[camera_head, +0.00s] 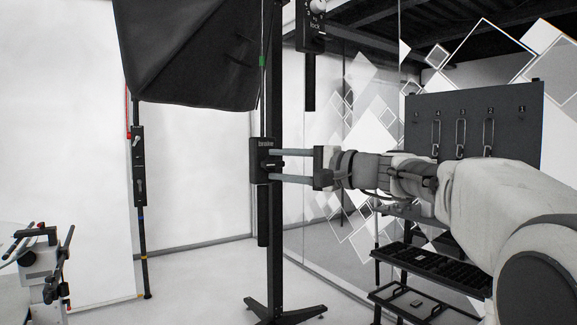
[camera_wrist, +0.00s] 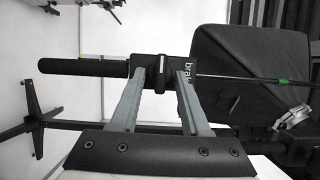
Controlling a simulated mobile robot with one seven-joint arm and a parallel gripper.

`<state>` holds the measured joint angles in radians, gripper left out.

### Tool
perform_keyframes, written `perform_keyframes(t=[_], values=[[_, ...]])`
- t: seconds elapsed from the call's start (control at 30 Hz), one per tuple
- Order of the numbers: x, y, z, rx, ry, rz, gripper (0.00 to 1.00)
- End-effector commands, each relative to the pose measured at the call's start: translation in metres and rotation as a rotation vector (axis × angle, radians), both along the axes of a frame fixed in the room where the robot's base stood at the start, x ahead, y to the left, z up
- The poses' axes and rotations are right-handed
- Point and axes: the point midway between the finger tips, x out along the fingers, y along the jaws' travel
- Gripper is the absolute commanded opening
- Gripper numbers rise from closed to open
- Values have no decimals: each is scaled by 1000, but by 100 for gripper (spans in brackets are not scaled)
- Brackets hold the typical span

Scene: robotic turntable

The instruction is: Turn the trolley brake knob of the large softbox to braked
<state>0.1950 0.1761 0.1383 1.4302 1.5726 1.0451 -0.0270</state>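The large softbox (camera_head: 190,50) is black and hangs at the upper left in the head view; a dark panel that looks like it (camera_wrist: 250,60) shows in the wrist view. Its black stand (camera_head: 273,225) carries a small box labelled "brake" (camera_head: 260,146). The brake knob (camera_wrist: 161,79) is a narrow dark bar on that box, standing crosswise between my fingertips in the wrist view. My gripper (camera_wrist: 161,75) is open, with a finger on each side of the knob and visible gaps. In the head view my gripper (camera_head: 271,165) reaches the box from the right. The knob's exact setting is unclear.
A box marked "lock" (camera_head: 312,22) is higher up. A slimmer stand (camera_head: 140,190) is at the left. A dark hook panel (camera_head: 480,120) and black shelves (camera_head: 430,265) stand at the right. The stand's feet (camera_head: 285,312) spread over pale floor.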

Motion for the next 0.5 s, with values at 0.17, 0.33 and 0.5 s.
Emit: perform_keyframes(t=[0.17,0.33,0.5], values=[[-8,-13,0,-1,-2,-3,46],[-27,-44,0,-1,-1,-6,46],[-51,-79,0,0,-1,-6,46]])
